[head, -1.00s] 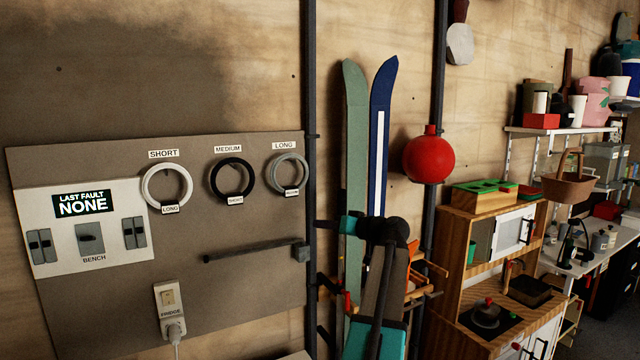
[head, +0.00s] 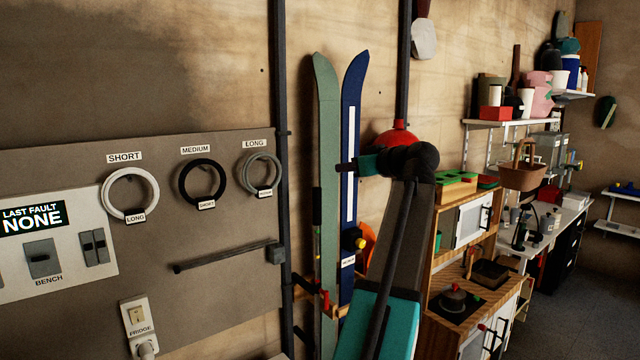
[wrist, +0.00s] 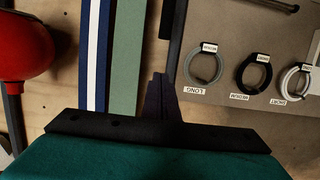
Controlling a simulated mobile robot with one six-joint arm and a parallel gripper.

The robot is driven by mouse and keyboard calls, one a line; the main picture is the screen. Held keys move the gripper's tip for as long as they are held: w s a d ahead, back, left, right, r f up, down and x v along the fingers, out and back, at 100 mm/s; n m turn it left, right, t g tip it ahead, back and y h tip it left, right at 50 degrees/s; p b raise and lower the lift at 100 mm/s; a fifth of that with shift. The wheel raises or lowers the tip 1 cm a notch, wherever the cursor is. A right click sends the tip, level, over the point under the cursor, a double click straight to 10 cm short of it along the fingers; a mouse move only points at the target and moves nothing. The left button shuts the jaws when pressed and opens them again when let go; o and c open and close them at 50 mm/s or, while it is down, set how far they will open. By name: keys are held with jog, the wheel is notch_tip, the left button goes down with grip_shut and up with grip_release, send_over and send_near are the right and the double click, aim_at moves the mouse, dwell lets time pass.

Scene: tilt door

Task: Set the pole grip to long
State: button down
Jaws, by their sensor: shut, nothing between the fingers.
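Three rings hang on the grey-brown board (head: 225,315). The white ring (head: 106,191) is under the SHORT sign and its tag reads LONG. The black ring (head: 183,184) is under MEDIUM with a tag reading SHORT. The grey ring (head: 245,174) is under LONG; its small tag seems to read MEDIUM. The rings also show upside down in the wrist view: grey (wrist: 189,67), black (wrist: 239,73), white (wrist: 284,80). My gripper (wrist: 157,78) is shut and empty. In the head view it is before the skis, right of the rings, apart from them. I cannot identify a pole grip for certain.
A dark horizontal bar (head: 225,257) crosses the board below the rings. A dark upright post (head: 281,130) stands between board and skis. Green (head: 326,120) and blue (head: 350,100) skis lean on the wall. A red ball (head: 398,135) is partly behind my arm.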

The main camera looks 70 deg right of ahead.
jog(key=shift+w, duration=0.2)
jog(key=p, duration=0.4)
send_over(317, 188)
jog(key=s+a, duration=0.2)
notch_tip(317, 188, down, 3)
jog(key=shift+s+d+f+p, duration=0.1)
jog(key=shift+f+p, duration=0.3)
jog(key=shift+f, duration=0.5)
jog(key=shift+s+d+f+p, duration=0.1)
jog(key=shift+f+p, duration=0.25)
jog(key=shift+f, duration=0.5)
jog(key=shift+f+b, duration=0.2)
jog(key=shift+b, duration=0.1)
jog(key=shift+f+b, duration=0.5)
jog(key=shift+b, duration=0.6)
jog(key=shift+r, duration=0.1)
